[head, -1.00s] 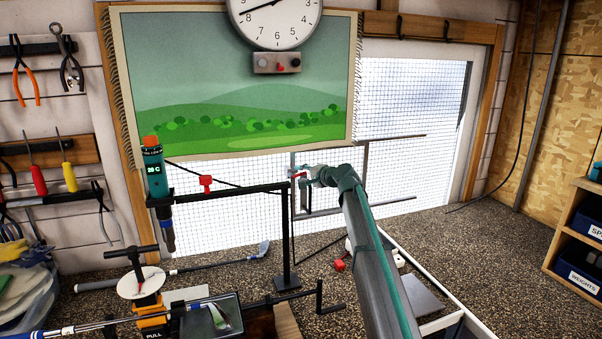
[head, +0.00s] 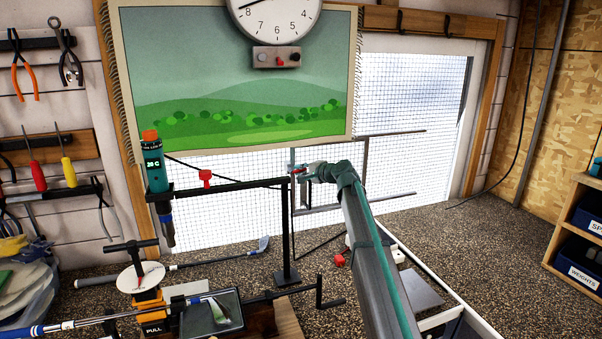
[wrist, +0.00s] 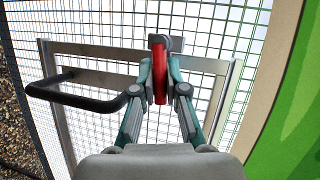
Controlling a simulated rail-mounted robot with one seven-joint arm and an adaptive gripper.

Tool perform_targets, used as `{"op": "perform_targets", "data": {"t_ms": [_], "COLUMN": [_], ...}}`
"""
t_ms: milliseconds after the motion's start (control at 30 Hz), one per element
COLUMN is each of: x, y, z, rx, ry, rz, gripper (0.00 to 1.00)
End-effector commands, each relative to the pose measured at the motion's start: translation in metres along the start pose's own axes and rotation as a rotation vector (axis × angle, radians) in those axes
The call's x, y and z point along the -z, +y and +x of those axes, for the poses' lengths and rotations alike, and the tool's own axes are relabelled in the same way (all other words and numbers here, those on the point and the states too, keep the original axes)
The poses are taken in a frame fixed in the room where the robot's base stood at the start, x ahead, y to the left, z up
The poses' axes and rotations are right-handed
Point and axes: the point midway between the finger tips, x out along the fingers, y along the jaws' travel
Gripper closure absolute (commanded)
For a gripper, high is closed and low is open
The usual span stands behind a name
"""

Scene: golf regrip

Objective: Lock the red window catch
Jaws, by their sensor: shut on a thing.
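The red window catch (wrist: 159,72) stands upright in the wrist view, in front of a grey metal bracket (wrist: 176,44) on the window frame. My gripper (wrist: 160,88) is shut on the catch, with one finger on each side of it. In the head view my gripper (head: 305,173) is at the window by the right end of the black bar, and only a small bit of red shows there. The fingers and arm hide most of the catch in that view.
A black handle (wrist: 80,92) sticks out left of the catch. A black stand (head: 286,240) with a horizontal bar rises close left of my arm. A landscape picture (head: 235,80) hangs above left. The bench at right is clear.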

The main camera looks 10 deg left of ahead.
Motion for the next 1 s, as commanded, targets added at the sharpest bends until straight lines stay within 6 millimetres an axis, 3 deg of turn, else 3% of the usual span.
{"op": "perform_targets", "data": {"t_ms": [233, 567, 600, 733, 1000], "x": [-0.0003, -0.0005, -0.0006, -0.0003, -0.0001], "y": [0.0073, 0.0049, 0.0050, 0.0051, 0.0052], "z": [0.0019, 0.0011, 0.0011, 0.0011, 0.0008], "rx": [0.052, 0.057, 0.057, 0.057, 0.057], "ry": [-0.027, -0.031, -0.031, -0.031, -0.030], "rz": [0.121, 0.137, 0.137, 0.136, 0.135], "gripper": [1.00, 1.00, 0.83, 0.62, 0.62]}}
